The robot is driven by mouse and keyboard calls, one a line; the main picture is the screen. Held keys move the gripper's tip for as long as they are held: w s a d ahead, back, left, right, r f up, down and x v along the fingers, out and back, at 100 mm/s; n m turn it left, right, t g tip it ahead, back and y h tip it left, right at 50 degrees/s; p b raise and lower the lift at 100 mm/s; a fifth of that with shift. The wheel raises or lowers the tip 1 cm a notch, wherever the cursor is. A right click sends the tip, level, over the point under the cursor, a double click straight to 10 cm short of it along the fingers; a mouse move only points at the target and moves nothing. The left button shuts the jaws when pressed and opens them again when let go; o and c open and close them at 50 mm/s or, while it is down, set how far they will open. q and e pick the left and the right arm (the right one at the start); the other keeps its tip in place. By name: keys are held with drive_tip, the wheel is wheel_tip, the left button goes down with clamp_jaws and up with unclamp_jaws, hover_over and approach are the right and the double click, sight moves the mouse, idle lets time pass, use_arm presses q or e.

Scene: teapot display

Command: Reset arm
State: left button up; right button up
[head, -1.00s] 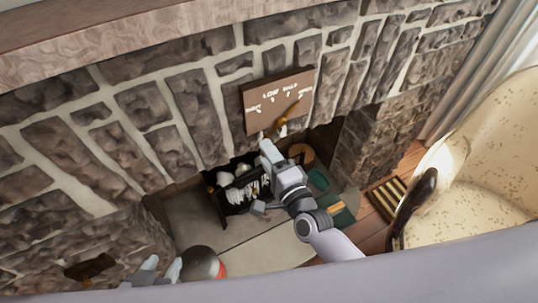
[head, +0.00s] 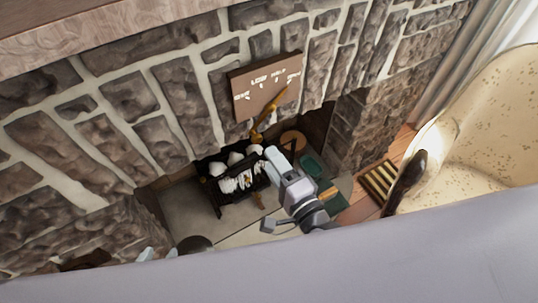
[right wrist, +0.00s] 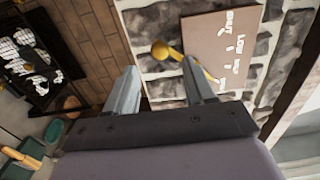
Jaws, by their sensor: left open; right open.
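My right gripper (head: 273,193) is open and empty in front of the fireplace opening, below the wall panel. Its two fingers stand apart in the right wrist view (right wrist: 160,85). The brown panel (head: 262,90) with white lettering is on the stone wall, with a golden lever (head: 264,121) at its lower edge. In the right wrist view the panel (right wrist: 215,40) and the lever's round golden end (right wrist: 160,50) lie beyond the fingers, apart from them. My left gripper (head: 160,254) is at the bottom left, open and mostly hidden by my own body.
A dark grate (head: 216,196) with white pieces stands in the fireplace, near a green container (head: 312,165). A patterned armchair (head: 480,130) with a dark wooden arm is at the right. A slatted floor vent (head: 378,182) lies before it. Stone wall (head: 130,100) surrounds the opening.

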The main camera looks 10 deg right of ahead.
drive_tip(key=shift+s, duration=0.1)
idle(0.5)
drive_tip(key=s+d+f+n+g+h, duration=0.2)
drive_tip(key=s+d+f+n, duration=0.3)
drive_tip(key=n, duration=0.3)
drive_tip(key=s+d+f+n+g+h, duration=0.2)
drive_tip(key=s+d+f+n+g, duration=0.2)
drive_tip(key=s+d+n, duration=0.3)
drive_tip(key=shift+s+f+n+g, duration=0.35)
drive_tip(key=shift+s+n, duration=0.1)
drive_tip(key=shift+n, duration=0.35)
